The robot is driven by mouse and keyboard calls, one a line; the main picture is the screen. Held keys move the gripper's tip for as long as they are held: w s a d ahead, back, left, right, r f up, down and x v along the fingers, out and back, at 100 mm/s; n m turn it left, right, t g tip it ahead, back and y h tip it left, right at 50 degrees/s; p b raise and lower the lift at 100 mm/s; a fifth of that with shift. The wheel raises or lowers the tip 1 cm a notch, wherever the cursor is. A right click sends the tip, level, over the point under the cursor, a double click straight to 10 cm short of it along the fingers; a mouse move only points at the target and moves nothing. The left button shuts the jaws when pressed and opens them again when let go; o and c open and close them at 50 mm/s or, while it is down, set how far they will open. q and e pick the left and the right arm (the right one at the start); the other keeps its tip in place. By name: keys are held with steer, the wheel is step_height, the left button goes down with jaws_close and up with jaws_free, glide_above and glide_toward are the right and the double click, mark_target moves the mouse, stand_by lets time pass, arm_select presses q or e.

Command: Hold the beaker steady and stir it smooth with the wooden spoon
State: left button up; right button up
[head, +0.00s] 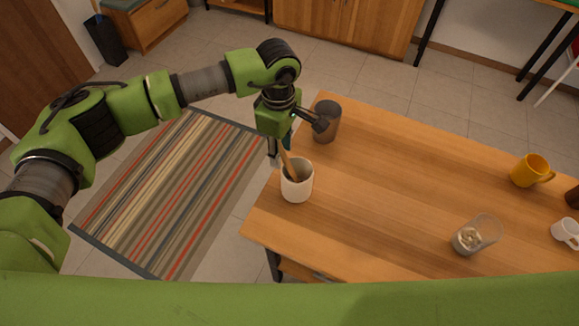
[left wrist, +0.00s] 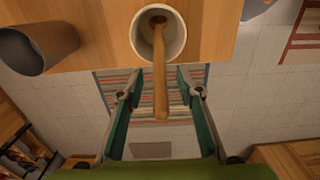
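A wooden spoon (head: 288,163) leans in a white cup (head: 297,188) near the table's left edge, its handle sticking up out of the rim. My left gripper (head: 279,152) is just above the cup. In the left wrist view my left gripper (left wrist: 157,82) is open, with the spoon's handle (left wrist: 160,75) between its spread fingers and a gap on both sides. The white cup (left wrist: 158,36) is beyond the fingertips. The clear beaker (head: 475,236) stands on the right part of the table with pale pieces in it. My right gripper is in neither view.
A dark grey cup (head: 327,121) stands close behind the white cup, beside my left wrist. A yellow mug (head: 531,171) and a white mug (head: 567,233) are at the right. The middle of the wooden table (head: 400,180) is clear. A striped rug (head: 165,195) lies on the floor.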

arm_select(q)
jaws_close()
step_height(320, 180, up, 13)
steer(key=p, duration=0.4)
stand_by(0.9)
